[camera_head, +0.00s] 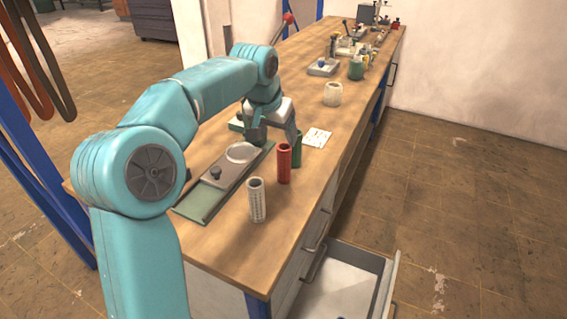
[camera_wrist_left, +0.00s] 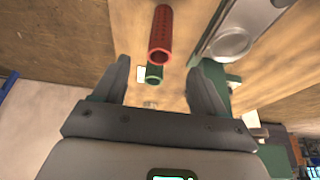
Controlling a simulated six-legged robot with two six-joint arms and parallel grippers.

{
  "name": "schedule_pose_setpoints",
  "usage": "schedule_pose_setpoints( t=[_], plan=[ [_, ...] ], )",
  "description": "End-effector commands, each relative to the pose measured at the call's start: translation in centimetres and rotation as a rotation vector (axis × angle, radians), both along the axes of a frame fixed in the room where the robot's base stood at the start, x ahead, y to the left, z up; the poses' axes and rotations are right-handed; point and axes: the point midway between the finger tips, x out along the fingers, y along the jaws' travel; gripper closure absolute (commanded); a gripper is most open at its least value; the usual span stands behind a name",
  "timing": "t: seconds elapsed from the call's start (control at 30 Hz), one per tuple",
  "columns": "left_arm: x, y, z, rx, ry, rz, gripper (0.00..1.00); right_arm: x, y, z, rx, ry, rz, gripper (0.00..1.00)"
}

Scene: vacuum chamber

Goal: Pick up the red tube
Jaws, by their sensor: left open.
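The red tube (camera_head: 284,163) stands upright on the wooden workbench (camera_head: 232,232) in the head view, between a white perforated tube (camera_head: 257,200) and a green tube (camera_head: 297,151). My left gripper (camera_head: 275,135) is open and empty, just behind the red tube and close to the green one. In the left wrist view the red tube (camera_wrist_left: 161,36) shows beyond the open fingers (camera_wrist_left: 160,85), with the green tube (camera_wrist_left: 154,73) nearer, between the fingertips in the picture. Whether a finger touches the green tube I cannot tell. My right gripper is not in view.
A grey and green plate device with a round disc (camera_head: 242,153) lies left of the tubes. A white card (camera_head: 316,138) lies right of them. A glass jar (camera_head: 332,94) and several bench items stand farther back. An open drawer (camera_head: 345,284) juts out at the front right.

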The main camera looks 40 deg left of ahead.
Motion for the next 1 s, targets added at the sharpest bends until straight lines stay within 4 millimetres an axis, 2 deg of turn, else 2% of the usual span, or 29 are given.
schedule_pose_setpoints(
  t=[0.03, 0.2, 0.43, 0.7, 1.0],
  plan=[
    [0.4, 0.1, -1.5, -0.002, 0.006, 0.000, 0.28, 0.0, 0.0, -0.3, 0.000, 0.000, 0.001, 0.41],
    [1.5, 0.6, -4.3, -0.001, 0.003, 0.000, 0.28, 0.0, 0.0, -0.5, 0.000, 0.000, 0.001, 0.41],
    [2.3, 1.0, -6.0, -0.001, 0.002, 0.000, 0.28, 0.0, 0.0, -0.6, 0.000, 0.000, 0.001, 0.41],
    [4.0, 1.7, -9.7, -0.001, 0.002, 0.000, 0.28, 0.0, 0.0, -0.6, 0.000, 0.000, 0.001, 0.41],
    [4.3, 1.8, -10.2, 0.000, -0.001, 0.000, 0.28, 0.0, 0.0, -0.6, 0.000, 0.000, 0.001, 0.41]
  ],
)
